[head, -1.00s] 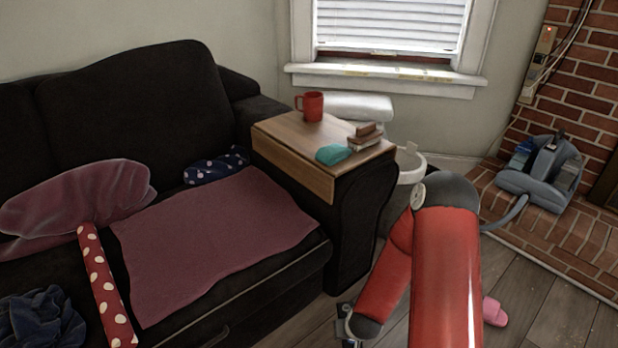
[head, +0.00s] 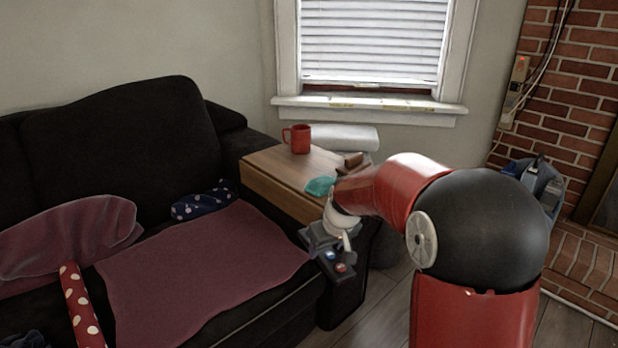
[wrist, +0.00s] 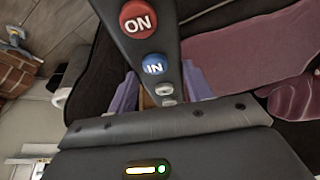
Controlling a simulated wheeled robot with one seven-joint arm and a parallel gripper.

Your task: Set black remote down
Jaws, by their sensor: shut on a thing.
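The black remote (wrist: 150,35) has a red ON button and a blue IN button, and fills the upper middle of the wrist view. My gripper (wrist: 160,92) is shut on its narrower end, with a purplish finger on either side. In the head view, the remote (head: 342,281) is held in front of the sofa's right arm, with its red and blue buttons showing. My gripper (head: 322,236) is just above it there, partly hidden by my wrist. Whether the remote touches the sofa arm cannot be told.
A wooden armrest board (head: 268,178) carries a red mug (head: 299,140), a teal item (head: 320,185) and small brown blocks (head: 353,160). The black sofa (head: 130,140) holds a maroon cloth (head: 205,265) and a blue dotted cloth (head: 200,201). The board's front left is clear.

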